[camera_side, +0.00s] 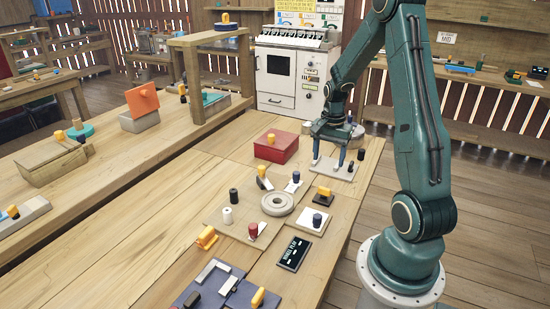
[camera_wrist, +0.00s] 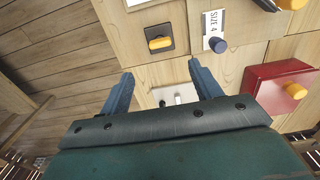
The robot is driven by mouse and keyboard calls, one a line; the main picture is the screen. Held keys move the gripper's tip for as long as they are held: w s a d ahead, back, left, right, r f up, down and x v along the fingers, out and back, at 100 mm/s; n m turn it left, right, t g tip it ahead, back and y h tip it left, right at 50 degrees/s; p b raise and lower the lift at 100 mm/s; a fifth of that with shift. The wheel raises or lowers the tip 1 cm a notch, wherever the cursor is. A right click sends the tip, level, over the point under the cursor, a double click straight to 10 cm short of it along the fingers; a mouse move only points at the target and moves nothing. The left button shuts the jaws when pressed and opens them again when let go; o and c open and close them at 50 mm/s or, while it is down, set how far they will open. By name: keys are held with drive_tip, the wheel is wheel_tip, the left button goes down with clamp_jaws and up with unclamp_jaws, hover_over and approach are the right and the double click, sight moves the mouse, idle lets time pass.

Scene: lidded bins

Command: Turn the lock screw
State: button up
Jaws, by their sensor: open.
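My gripper (camera_side: 328,162) is open and points down over a pale plate (camera_side: 330,171) at the far right of the bench. Its two fingers stand apart, with nothing visibly held between them. In the wrist view my gripper (camera_wrist: 160,69) shows both fingers, with part of the pale plate (camera_wrist: 173,91) between them and small dark parts near it. No part is clearly marked as the lock screw, and I cannot tell whether the fingertips touch the plate.
A red box (camera_side: 276,148) with a yellow knob stands left of my gripper. A yellow handle on a dark base (camera_side: 323,195) and a blue knob (camera_wrist: 217,45) by a "SIZE 4" label are nearby. A round grey ring (camera_side: 277,203) lies in front.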

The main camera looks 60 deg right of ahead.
sight(325, 188)
wheel_tip(325, 188, down, 12)
idle(0.6)
drive_tip(key=c, duration=1)
